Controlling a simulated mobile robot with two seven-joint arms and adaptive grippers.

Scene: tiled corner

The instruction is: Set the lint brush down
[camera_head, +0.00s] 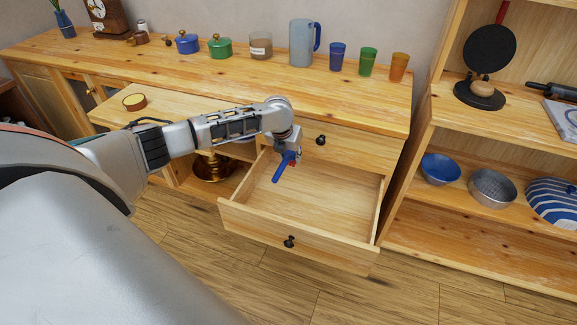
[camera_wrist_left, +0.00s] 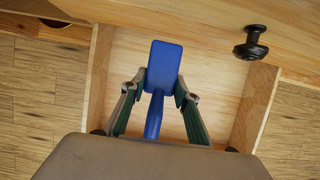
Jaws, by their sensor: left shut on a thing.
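The lint brush (camera_head: 281,169) is blue, with a flat rectangular head and a slim handle. It also shows in the left wrist view (camera_wrist_left: 163,67), held between the fingers with its head pointing away from my wrist. My left gripper (camera_head: 294,157) is shut on the brush, above the open drawer (camera_head: 327,190). The drawer is pulled out of the wooden sideboard and its visible floor is bare. In the left wrist view the drawer floor (camera_wrist_left: 215,66) lies behind the brush. My right gripper is not in view.
The sideboard top (camera_head: 250,84) carries a clock, coloured pots, a pitcher and several cups along the wall. A shelf unit (camera_head: 425,210) with bowls stands close on the right. A black knob (camera_head: 289,242) sits on the drawer front. Wooden floor is clear in front.

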